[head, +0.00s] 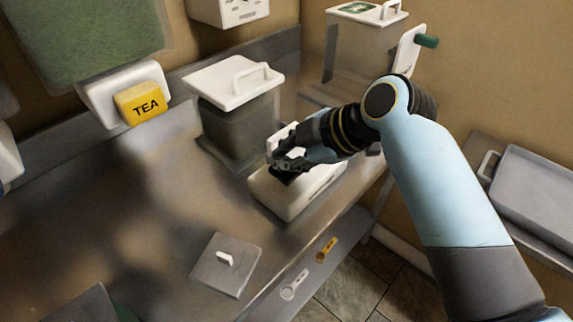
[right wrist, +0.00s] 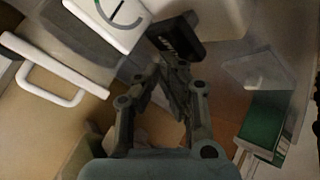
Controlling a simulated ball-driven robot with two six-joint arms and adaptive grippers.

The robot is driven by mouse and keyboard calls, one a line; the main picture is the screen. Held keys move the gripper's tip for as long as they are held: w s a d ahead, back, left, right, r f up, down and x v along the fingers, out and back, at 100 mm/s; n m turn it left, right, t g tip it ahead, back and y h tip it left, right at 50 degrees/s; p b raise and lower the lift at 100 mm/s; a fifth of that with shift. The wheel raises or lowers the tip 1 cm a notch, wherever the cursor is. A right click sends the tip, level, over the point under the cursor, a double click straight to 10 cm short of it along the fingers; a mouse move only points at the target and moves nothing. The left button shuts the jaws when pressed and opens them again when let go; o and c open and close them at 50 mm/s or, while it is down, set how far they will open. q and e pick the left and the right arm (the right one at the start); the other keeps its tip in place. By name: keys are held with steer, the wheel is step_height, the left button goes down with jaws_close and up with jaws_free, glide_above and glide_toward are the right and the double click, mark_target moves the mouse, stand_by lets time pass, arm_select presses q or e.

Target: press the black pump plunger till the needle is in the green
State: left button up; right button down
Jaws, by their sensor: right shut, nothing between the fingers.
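The white pump unit (head: 308,197) sits near the front edge of the metal counter. Its black plunger (head: 282,177) shows partly under my right gripper (head: 285,165) in the head view. In the right wrist view the black plunger (right wrist: 178,38) lies just beyond the tips of my right gripper (right wrist: 172,72), which is shut and empty. Whether the tips touch it I cannot tell. A white gauge face (right wrist: 122,14) with a dark needle and a green arc is cut off at the top of that view. Whether the needle lies in the green is unclear. My left gripper is not in view.
A grey bucket with a white handled lid (head: 232,83) stands right behind the pump. A clear container (head: 358,55) stands at the back. A yellow TEA box (head: 143,103) is at the left. A grey square lid (head: 225,277) lies at the front.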

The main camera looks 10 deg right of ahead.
steer(key=shift+f+b, duration=0.9)
steer(key=shift+f, duration=0.8)
stand_by(0.9)
steer(key=shift+r, duration=0.1)
steer(key=shift+r+p, duration=2)
steer(key=shift+p, duration=0.15)
step_height(320, 180, up, 5)
steer(key=p, duration=0.5)
steer(key=shift+r, duration=0.15)
steer(key=shift+d, duration=0.1)
